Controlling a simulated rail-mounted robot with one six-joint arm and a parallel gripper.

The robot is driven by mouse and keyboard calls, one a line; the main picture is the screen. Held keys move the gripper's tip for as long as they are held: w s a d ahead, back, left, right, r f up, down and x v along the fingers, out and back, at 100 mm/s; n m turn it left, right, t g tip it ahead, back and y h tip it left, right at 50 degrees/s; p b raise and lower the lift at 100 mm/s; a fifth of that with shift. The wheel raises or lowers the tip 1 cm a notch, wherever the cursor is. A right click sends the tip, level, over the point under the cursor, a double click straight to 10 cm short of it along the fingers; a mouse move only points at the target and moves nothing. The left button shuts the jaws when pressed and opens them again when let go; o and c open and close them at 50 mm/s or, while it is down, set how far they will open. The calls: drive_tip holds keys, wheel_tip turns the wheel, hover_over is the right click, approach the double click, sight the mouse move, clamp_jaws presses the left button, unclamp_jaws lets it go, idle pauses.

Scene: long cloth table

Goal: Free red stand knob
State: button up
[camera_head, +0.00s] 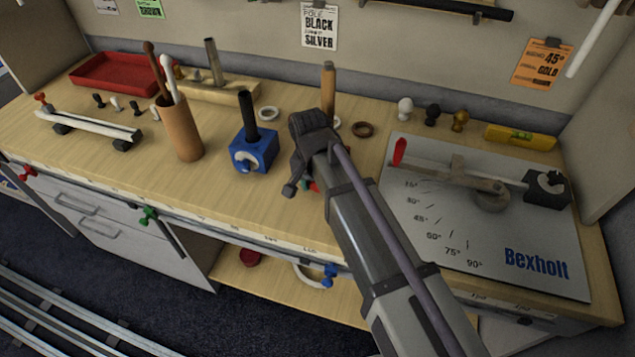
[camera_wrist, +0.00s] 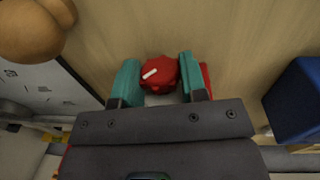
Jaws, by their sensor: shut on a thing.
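A red knob (camera_wrist: 160,74) with a white pointer mark shows in the wrist view, between the two teal fingers of my gripper (camera_wrist: 157,70). The fingers are shut on it from both sides. A red part (camera_wrist: 206,79) shows just beyond the right finger, probably part of the red stand. In the head view, my arm hides most of my gripper (camera_head: 306,184) and the knob. Only a bit of teal and red shows on the table's front half, right of the blue block (camera_head: 253,150). I cannot tell whether the knob is turned loose.
The blue block stands close on the right in the wrist view (camera_wrist: 297,100). A brown rounded object (camera_wrist: 32,28) is at its upper left. The grey Bexholt plate (camera_head: 415,240) lies right of my arm. A cup of sticks (camera_head: 181,130) stands left. The wood between cup and front edge is clear.

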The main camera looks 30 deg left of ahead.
drive_tip(key=o, duration=0.9)
drive_tip(key=r+p, duration=1)
drive_tip(key=shift+s+a+r+p, duration=0.1)
drive_tip(key=shift+a+r+p, duration=0.25)
drive_tip(key=shift+a, duration=0.05)
